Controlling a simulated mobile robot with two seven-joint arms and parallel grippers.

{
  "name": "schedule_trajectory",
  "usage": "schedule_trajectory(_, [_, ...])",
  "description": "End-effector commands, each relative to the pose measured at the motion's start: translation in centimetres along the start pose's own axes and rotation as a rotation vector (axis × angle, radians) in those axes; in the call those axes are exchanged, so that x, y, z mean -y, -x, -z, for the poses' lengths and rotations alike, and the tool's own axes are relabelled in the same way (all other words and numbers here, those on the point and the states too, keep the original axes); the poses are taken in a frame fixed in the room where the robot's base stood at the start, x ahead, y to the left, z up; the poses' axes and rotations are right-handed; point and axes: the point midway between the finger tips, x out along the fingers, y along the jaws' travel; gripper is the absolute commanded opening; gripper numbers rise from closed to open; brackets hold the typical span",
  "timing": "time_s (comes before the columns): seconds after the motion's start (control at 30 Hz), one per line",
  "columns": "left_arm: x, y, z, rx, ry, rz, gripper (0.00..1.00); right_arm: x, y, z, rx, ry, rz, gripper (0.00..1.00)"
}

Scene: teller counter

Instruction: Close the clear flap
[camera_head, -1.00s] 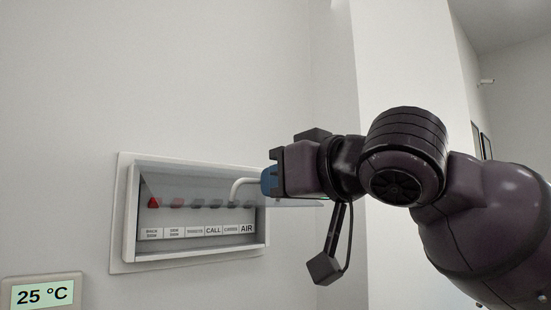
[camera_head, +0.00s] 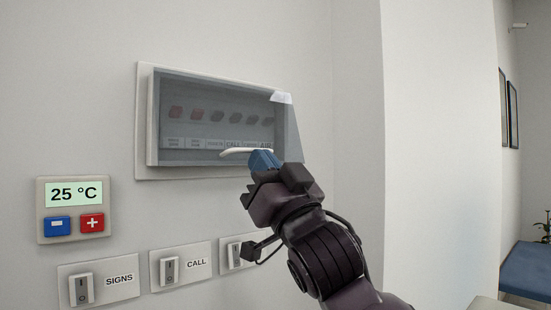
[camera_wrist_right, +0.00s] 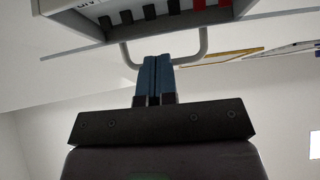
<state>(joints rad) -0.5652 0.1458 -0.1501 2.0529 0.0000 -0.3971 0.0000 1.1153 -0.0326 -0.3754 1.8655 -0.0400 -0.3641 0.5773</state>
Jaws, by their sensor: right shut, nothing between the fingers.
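The clear flap (camera_head: 286,125) is a see-through sheet on the wall box (camera_head: 152,120). It stands partly open, tilted out from the box, with its right edge past the frame; the row of switches and labels shows through it. A white bar handle (camera_head: 245,152) sits at its lower edge. My right gripper (camera_head: 263,160) is shut and empty, its blue fingertips right at the handle. In the right wrist view the blue fingers (camera_wrist_right: 154,78) lie between the two legs of the handle (camera_wrist_right: 204,45); whether they touch it I cannot tell. My left gripper is out of view.
A thermostat (camera_head: 73,194) with blue and red buttons is on the wall at the left. Wall switches labelled SIGNS (camera_head: 82,289) and CALL (camera_head: 170,270) sit below the box, with another partly behind my right arm. A wall corner stands to the right.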

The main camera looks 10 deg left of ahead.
Motion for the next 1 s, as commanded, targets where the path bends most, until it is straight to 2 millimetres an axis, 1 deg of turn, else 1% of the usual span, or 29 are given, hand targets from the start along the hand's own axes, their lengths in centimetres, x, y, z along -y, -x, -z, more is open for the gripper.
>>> schedule_trajectory(0.2, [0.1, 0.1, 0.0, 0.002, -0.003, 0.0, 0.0, 0.1, -0.9, -1.5, 0.0, 0.003, 0.004, 0.0])
schedule_trajectory(0.43, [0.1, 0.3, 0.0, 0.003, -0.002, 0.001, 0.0, 0.2, -1.6, -2.6, -0.001, 0.004, 0.006, 0.0])
schedule_trajectory(0.7, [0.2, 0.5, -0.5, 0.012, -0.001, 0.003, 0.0, 0.2, -1.8, -3.0, -0.002, 0.003, 0.007, 0.0])
schedule_trajectory(1.0, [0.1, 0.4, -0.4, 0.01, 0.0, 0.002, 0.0, 0.2, -1.8, -3.1, -0.001, 0.003, 0.007, 0.0])
